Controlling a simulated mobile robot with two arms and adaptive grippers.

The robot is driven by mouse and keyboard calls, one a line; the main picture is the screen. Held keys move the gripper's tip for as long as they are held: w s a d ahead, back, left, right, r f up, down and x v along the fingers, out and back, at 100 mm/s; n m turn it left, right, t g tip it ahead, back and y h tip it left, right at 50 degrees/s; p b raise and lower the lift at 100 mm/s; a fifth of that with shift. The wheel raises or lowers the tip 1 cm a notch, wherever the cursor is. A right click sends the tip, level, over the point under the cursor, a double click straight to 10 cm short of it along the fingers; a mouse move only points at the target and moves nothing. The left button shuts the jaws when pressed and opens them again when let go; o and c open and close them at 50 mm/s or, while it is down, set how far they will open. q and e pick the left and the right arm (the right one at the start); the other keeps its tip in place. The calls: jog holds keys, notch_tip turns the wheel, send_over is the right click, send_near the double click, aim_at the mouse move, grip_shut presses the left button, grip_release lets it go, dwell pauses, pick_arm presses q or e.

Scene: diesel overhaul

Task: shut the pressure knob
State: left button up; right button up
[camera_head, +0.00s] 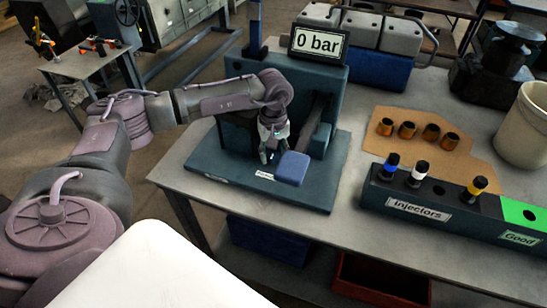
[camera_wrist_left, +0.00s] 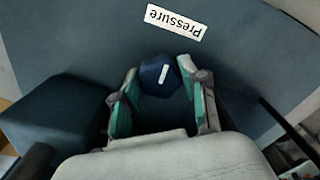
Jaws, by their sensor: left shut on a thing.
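The pressure knob (camera_wrist_left: 160,77) is dark blue with a white line mark. In the left wrist view it sits between the two green-padded fingers of my left gripper (camera_wrist_left: 162,92), near the "Pressure" label (camera_wrist_left: 175,22). The white line is slightly tilted. My left gripper (camera_head: 268,152) is shut on the knob, low at the front of the blue-grey test stand (camera_head: 310,199). In the head view the gripper largely hides the knob. The display (camera_head: 318,43) on top of the stand reads "0 bar". My right gripper is not in view.
A blue-grey block (camera_head: 292,168) stands just right of my left gripper. Further right is the injector rack (camera_head: 410,207) with several injectors and a green "Good" end. A pale bucket (camera_head: 523,125) stands at the far right.

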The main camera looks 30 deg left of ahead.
aim_at(273, 154)
pick_arm(q)
jog(key=shift+m, duration=0.3)
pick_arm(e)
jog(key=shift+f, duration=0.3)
pick_arm(q)
jog(key=shift+r, duration=0.1)
jog(key=o, duration=1.1)
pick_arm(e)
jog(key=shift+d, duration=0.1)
pick_arm(q)
notch_tip(273, 154, up, 12)
jog(key=shift+f, duration=0.1)
